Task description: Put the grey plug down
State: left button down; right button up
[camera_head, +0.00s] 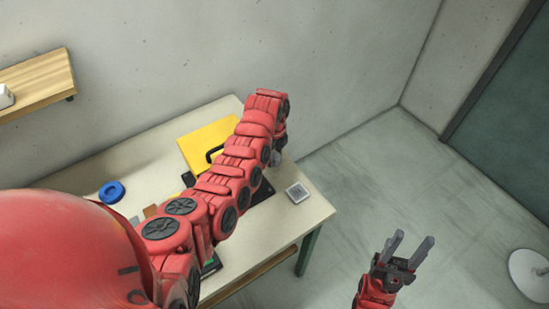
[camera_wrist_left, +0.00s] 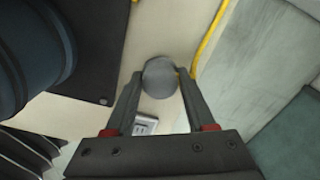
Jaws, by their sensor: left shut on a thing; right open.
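The grey plug (camera_wrist_left: 160,80) shows in the left wrist view as a round grey face between the two fingertips of my left gripper (camera_wrist_left: 160,75). That gripper is shut on it, over the table's pale top. In the head view my left arm reaches across the table and hides most of its gripper and the plug. I cannot tell whether the plug touches the table. My right gripper (camera_head: 408,250) is open and empty, out over the floor to the right of the table.
A small grey-white box (camera_head: 298,192) sits near the table's right edge, also in the wrist view (camera_wrist_left: 145,124). A yellow panel (camera_head: 200,146) and a dark board (camera_head: 262,192) lie partly under my arm. A blue ring (camera_head: 111,192) lies at left. A wooden shelf (camera_head: 38,82) is on the wall.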

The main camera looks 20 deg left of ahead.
pick_arm(q)
jog(key=shift+d+f, duration=0.1)
jog(key=shift+f, duration=1.15)
jog(key=shift+f, duration=0.2)
jog(key=shift+c, duration=1.2)
grip_release()
jog(key=shift+r, duration=0.2)
jog(key=shift+w+r, duration=0.1)
